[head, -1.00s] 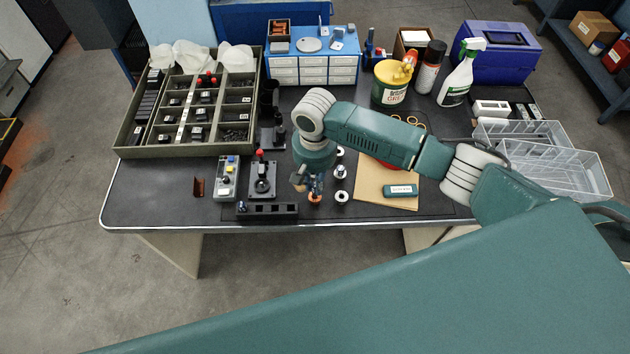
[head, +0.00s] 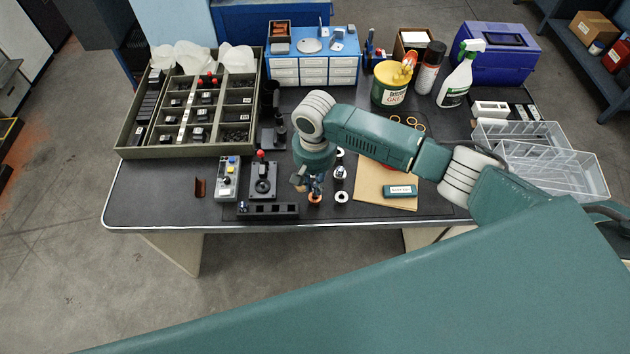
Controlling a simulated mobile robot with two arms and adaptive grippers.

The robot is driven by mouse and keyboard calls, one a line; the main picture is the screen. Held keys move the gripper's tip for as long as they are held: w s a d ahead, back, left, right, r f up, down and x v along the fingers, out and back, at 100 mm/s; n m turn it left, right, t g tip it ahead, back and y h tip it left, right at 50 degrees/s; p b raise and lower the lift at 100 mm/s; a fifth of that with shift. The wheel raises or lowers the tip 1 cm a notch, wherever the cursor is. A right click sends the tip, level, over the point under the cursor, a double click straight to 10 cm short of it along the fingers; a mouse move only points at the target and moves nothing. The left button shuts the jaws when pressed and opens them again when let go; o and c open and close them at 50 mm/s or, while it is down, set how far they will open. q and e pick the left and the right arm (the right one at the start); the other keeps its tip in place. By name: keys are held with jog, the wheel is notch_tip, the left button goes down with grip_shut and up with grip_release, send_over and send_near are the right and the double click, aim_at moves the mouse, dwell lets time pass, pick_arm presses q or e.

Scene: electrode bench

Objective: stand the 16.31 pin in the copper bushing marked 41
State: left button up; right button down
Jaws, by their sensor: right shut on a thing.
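My right gripper (head: 315,185) points down over the front middle of the bench mat. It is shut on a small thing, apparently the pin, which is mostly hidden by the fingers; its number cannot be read. A copper-coloured bushing (head: 315,200) stands on the mat directly below the fingertips. Its mark is too small to read. I cannot tell whether the pin's lower end is inside the bushing or just above it. My left gripper is not in view.
A pale ring-shaped bushing (head: 341,197) stands close to the right, with another holder (head: 340,173) behind it. A black block with holes (head: 267,211) and a small red-knobbed press (head: 263,178) are left. The bench's front left is mostly clear.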

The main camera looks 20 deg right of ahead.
jog(key=shift+f+b, duration=0.55)
jog(key=shift+f, duration=1.3)
jog(key=c, duration=1.6)
grip_release()
notch_tip(320, 180, up, 12)
jog(key=shift+r, duration=0.1)
